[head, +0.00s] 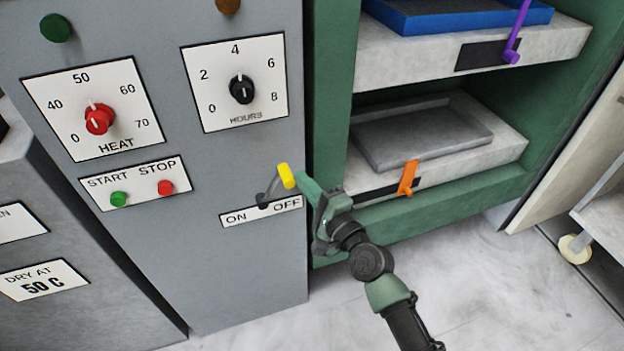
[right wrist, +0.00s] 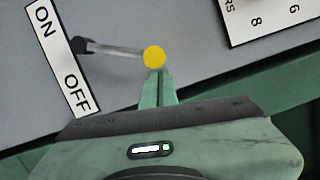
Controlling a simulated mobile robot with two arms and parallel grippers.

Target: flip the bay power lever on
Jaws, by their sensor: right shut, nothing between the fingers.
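The bay power lever is a grey rod with a yellow knob (head: 286,176) on the grey panel. Its pivot is at the ON/OFF label (head: 235,217), between the two words, and the rod leans up and right, to the OFF side. My right gripper (head: 304,184) is shut and empty, with its fingertips just right of the knob. In the right wrist view the knob (right wrist: 154,57) is right at the tip of the shut fingers (right wrist: 160,76); I cannot tell whether they touch. My left gripper is not in view.
Right of the panel, a green press frame (head: 331,95) holds shelves with a grey tray (head: 483,126) and an orange lever (head: 407,179).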

